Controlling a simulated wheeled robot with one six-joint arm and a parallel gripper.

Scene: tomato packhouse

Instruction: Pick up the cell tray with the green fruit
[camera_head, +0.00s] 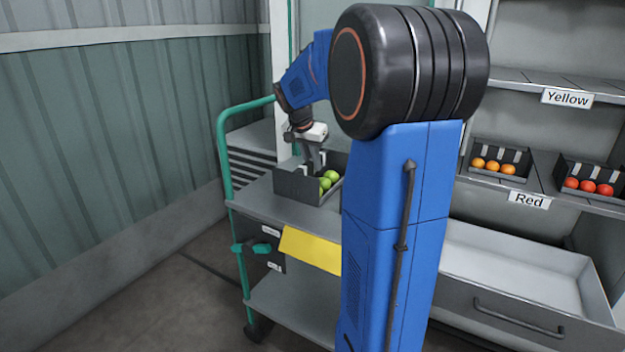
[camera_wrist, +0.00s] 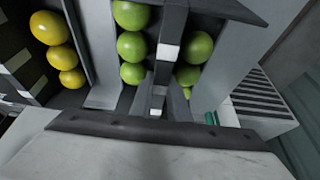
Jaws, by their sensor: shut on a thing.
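The cell tray with the green fruit (camera_head: 296,187) is a dark grey open tray at the top of the cart. Several green fruits (camera_head: 328,181) show in it, partly cut off by my arm. My gripper (camera_head: 313,166) points down at the tray and is shut on it. In the wrist view the tray's grey wall (camera_wrist: 222,62) and green fruits (camera_wrist: 131,45) lie on both sides of a central bar with white patches. I cannot tell whether the tray touches the cart top.
The green-railed cart (camera_head: 262,192) carries a yellow panel (camera_head: 310,251). In the wrist view yellow fruits (camera_wrist: 55,42) lie beside the tray. At right, shelves hold a tray of orange fruits (camera_head: 494,167) and one of red fruits (camera_head: 588,186), with "Yellow" and "Red" labels. A corrugated wall stands left.

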